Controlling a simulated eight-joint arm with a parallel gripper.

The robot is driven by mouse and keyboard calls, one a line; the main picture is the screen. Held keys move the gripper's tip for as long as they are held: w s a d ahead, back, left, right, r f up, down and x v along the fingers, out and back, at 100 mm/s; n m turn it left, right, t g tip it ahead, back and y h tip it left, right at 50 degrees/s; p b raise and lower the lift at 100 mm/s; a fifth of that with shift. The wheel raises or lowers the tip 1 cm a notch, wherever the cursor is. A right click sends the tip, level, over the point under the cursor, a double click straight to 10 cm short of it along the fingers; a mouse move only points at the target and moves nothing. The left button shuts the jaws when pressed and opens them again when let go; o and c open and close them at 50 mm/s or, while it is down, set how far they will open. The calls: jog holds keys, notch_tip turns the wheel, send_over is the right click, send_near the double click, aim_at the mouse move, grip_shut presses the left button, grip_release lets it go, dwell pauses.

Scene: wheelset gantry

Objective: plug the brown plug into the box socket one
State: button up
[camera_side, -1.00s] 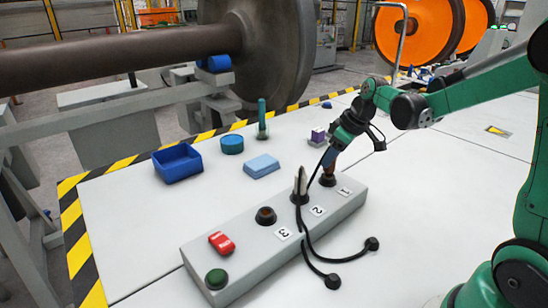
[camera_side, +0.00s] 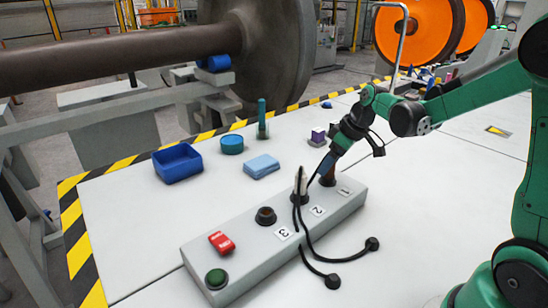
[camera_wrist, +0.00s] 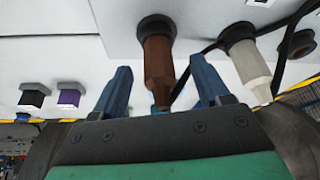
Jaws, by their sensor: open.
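The brown plug (camera_side: 328,175) stands upright in the socket by label 1 on the grey box (camera_side: 245,252). In the wrist view, the brown plug (camera_wrist: 158,62) is seated in a dark socket ring (camera_wrist: 157,27). My gripper (camera_wrist: 161,67) is open, with one blue finger on each side of the plug in the picture and gaps between. In the side view, my gripper (camera_side: 323,166) is at the plug's upper part and partly covers it. Whether the fingers touch it there cannot be told.
A white plug (camera_side: 300,184) stands in socket two, close by. Socket three (camera_side: 266,216) is empty. Black cables loop over the box's front to ends on the table (camera_side: 372,243). A red switch (camera_side: 221,242) and green button (camera_side: 216,277) sit at the box's left end.

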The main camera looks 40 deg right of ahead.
jog(key=shift+v, duration=2.75)
jog(key=s+a+m+t, duration=0.1)
jog(key=s+a, duration=0.2)
jog(key=a, duration=0.3)
jog(key=s+a+m+t+h, duration=0.1)
jog(key=s+a+m+t, duration=0.1)
jog(key=s+a, duration=0.2)
jog(key=a, duration=0.2)
jog(key=shift+s+a, duration=0.2)
jog(key=shift+a, duration=0.15)
